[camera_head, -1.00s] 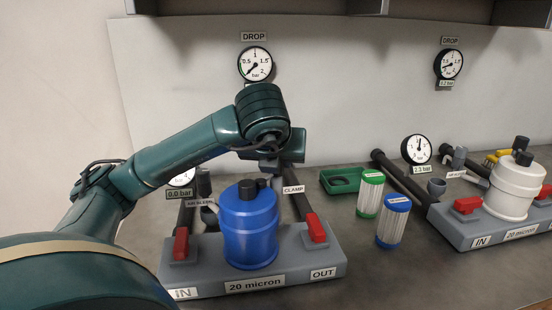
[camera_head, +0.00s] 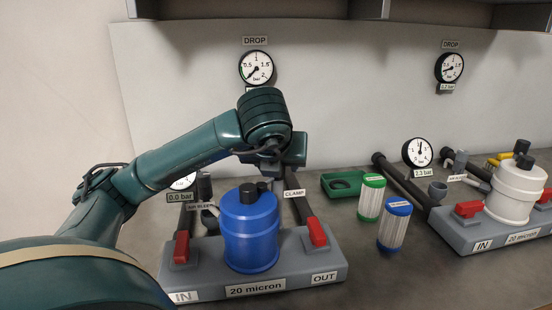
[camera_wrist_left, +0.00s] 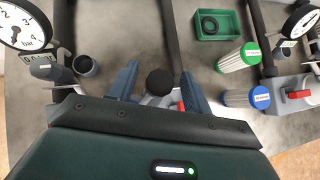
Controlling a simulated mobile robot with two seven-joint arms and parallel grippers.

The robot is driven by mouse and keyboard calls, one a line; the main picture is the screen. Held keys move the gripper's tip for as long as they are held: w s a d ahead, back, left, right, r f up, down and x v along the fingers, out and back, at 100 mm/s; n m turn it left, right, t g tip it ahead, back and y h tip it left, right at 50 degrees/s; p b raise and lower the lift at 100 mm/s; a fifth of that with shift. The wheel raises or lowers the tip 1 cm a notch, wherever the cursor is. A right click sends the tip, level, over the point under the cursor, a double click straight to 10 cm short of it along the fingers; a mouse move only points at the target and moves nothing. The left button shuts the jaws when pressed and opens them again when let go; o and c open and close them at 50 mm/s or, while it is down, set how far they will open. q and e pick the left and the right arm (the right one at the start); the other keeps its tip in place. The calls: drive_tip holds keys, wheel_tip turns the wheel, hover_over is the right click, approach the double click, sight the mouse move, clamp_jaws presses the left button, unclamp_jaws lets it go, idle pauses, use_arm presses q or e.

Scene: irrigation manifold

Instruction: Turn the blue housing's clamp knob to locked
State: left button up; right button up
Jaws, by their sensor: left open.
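The blue housing (camera_head: 250,238) stands upright on a grey base (camera_head: 205,280) labelled "20 micron". It has dark caps (camera_head: 248,193) on top. A "CLAMP" label (camera_head: 294,193) shows behind it on the right. My left gripper (camera_head: 272,172) is above and behind the housing, its fingertips partly hidden. In the left wrist view its open fingers (camera_wrist_left: 160,85) stand on either side of a round black knob (camera_wrist_left: 160,82). I cannot tell whether they touch the knob. The gripper body hides what lies nearer in that view. My right gripper is not in view.
Red valve handles (camera_head: 181,247) flank the housing. Green-capped (camera_head: 370,199) and blue-capped (camera_head: 394,228) cartridges stand to its right, by a green tray (camera_head: 343,184). A white housing (camera_head: 514,191) stands farther right. Dark pipes run behind. A gauge (camera_head: 256,68) hangs on the wall.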

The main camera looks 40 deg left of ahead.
use_arm(q)
drive_tip(key=p+v, duration=0.8)
drive_tip(key=v, duration=0.5)
drive_tip(key=shift+p, duration=0.35)
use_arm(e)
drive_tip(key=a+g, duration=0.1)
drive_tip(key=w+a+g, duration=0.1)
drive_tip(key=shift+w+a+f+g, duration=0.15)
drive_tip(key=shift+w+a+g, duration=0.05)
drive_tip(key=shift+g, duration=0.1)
